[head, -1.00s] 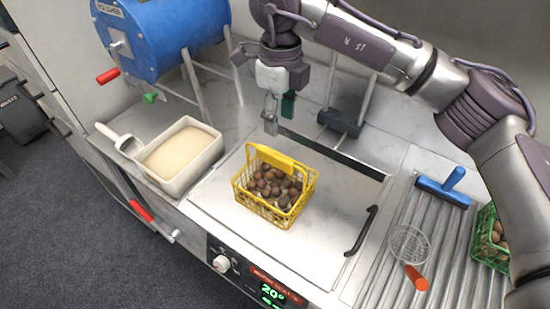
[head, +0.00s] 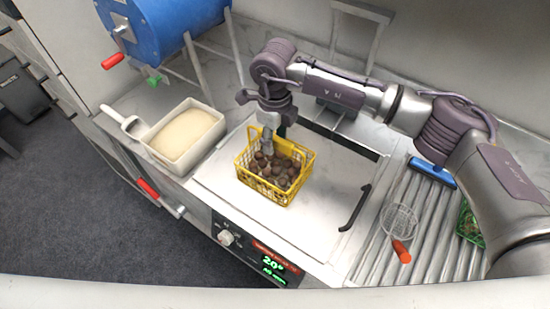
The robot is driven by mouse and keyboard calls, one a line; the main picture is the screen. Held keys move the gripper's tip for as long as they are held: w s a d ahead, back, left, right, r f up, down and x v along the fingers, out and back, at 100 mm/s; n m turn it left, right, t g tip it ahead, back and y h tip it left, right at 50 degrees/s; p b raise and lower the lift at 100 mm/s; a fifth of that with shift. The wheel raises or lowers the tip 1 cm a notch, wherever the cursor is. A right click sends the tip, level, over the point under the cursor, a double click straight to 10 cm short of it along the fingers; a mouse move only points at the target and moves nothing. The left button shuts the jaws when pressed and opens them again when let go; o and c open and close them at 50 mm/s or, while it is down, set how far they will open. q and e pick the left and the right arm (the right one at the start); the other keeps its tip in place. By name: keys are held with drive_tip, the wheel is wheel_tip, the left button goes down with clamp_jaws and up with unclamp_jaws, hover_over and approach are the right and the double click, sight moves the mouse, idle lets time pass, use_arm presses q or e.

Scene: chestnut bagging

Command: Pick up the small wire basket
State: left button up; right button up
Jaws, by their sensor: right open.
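The small wire basket (head: 286,202) is yellow and holds several brown chestnuts (head: 270,172). It stands upright on the pale lid of the counter unit in the middle of the head view. My right gripper (head: 274,142) is open, pointing down at the basket's back side where the yellow handle is. Its fingers partly hide the handle, and I cannot tell whether they touch it. My left gripper does not show.
A black lid handle (head: 355,208), a round wire sieve (head: 399,222) and a green basket (head: 469,225) are on the right.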

drive_tip(key=shift+f, duration=0.7)
clamp_jaws()
drive_tip(key=shift+r, duration=0.1)
